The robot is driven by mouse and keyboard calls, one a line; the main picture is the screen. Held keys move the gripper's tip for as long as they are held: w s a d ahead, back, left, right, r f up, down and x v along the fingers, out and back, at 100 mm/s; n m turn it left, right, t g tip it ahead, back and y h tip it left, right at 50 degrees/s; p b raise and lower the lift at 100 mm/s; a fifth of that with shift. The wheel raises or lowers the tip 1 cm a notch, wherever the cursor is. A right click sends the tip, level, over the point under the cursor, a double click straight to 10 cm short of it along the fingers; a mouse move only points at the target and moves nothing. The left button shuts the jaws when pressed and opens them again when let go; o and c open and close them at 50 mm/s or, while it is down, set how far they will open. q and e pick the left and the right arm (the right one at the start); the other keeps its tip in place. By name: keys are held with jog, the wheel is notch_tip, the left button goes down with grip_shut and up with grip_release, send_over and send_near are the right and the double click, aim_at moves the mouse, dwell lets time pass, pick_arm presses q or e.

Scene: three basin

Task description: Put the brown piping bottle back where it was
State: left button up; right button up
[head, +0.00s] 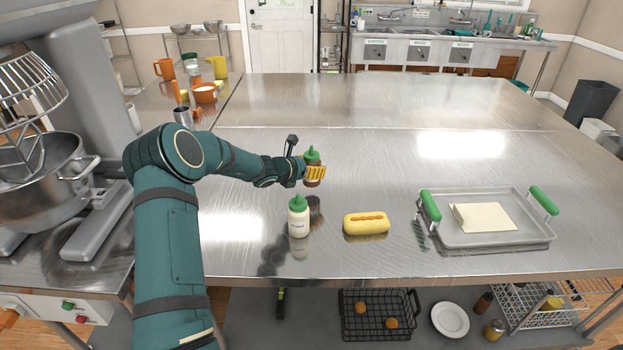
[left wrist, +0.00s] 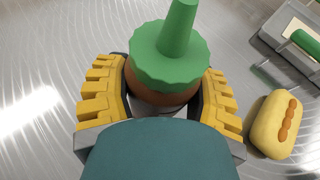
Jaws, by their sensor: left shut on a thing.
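The brown piping bottle (head: 313,182) with a green cap is upright in my left gripper (head: 315,172), over the middle of the steel table. It appears to be a little above the surface, with a dark reflection below it. In the left wrist view, the yellow fingers of the left gripper (left wrist: 157,98) are closed on both sides of the bottle; its green cap (left wrist: 170,48) hides most of its body. A white bottle (head: 298,221) with a green cap stands nearer the front edge. My right gripper is not in view.
A bun with a brown sauce line (head: 366,225) lies right of the white bottle and also shows in the left wrist view (left wrist: 268,128). A grey tray (head: 480,239) with green handles holds a paper sheet at the right. A mixer stands left. The table's back is clear.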

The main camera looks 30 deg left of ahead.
pick_arm(q)
jog(key=shift+f, duration=1.7)
jog(key=shift+b, duration=0.3)
jog(key=shift+f, duration=0.2)
jog(key=o, duration=1.3)
jog(key=shift+c, duration=0.2)
jog(key=shift+r, duration=0.15)
jog(key=shift+s+a+r, duration=0.1)
jog(key=shift+s+r, duration=0.1)
jog(key=v, duration=1.1)
jog(key=shift+s, duration=0.3)
jog(key=shift+p, duration=0.3)
